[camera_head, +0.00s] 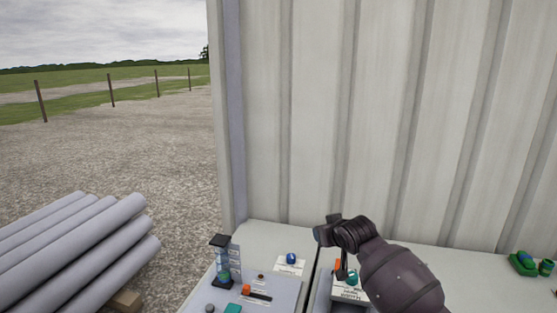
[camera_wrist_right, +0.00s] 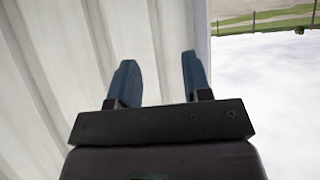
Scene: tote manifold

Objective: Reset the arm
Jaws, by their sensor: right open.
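My right arm comes in from the lower right in the head view, dark and bent at the wrist. Its gripper (camera_head: 328,229) is raised above the bench, in front of the corrugated wall. In the right wrist view the two blue fingers of the gripper (camera_wrist_right: 157,80) stand apart with nothing between them but the pale wall behind. The fingers are tilted relative to the horizon, which appears turned over at the upper right. My left gripper is not in view.
A light grey bench (camera_head: 270,238) carries panels with small coloured parts, a dark upright fixture (camera_head: 221,240) and a blue knob (camera_head: 291,258). Green parts (camera_head: 523,263) lie at the far right. The corrugated wall (camera_head: 365,110) stands close behind. Grey pipes (camera_head: 85,240) are stacked at left.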

